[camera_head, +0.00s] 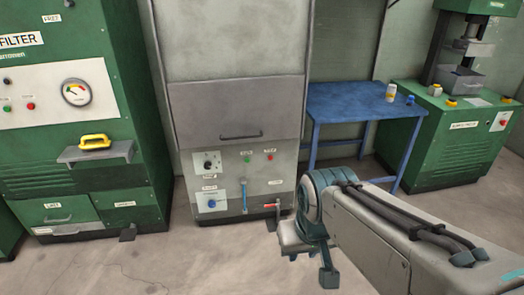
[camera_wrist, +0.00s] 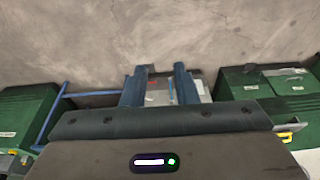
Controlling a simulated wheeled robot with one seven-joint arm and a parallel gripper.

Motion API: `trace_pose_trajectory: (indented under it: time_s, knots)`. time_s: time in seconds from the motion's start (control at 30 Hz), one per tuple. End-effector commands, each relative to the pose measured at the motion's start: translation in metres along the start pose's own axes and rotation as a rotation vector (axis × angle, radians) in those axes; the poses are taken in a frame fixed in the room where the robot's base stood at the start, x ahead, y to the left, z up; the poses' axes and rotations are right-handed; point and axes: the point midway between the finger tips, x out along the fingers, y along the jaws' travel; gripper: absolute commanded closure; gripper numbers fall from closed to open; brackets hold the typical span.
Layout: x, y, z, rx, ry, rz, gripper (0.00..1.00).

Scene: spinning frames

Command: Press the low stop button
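The middle grey cabinet (camera_head: 238,60) has a low white control panel (camera_head: 225,178) in the head view. A red button (camera_head: 270,157) sits at its upper right, with a green button (camera_head: 247,160) to its left. A dial, a blue button (camera_head: 211,203), a blue lever (camera_head: 244,194) and a red-handled part (camera_head: 271,206) are also on it. The labels are too small to read surely. My gripper (camera_wrist: 161,75) is open and empty, its fingers apart in the wrist view. In the head view it hangs in front of the cabinet's lower right, apart from the buttons.
A blue table (camera_head: 350,102) with small bottles stands right of the cabinet. A green press (camera_head: 450,150) stands further right. The floor (camera_head: 160,265) in front is clear.

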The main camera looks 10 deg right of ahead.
Motion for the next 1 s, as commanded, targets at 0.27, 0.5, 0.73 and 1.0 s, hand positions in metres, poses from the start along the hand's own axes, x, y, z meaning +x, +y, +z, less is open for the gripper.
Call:
trace_pose_trajectory:
  time_s: [0.27, 0.5, 0.73, 1.0]
  knots:
    - [0.0000, 0.0000, 0.0000, 0.000, 0.000, 0.000, 1.00]
    - [0.0000, 0.0000, 0.0000, 0.000, 0.000, 0.000, 1.00]
    - [0.0000, 0.0000, 0.0000, 0.000, 0.000, 0.000, 1.00]
    - [0.0000, 0.0000, 0.0000, 0.000, 0.000, 0.000, 1.00]
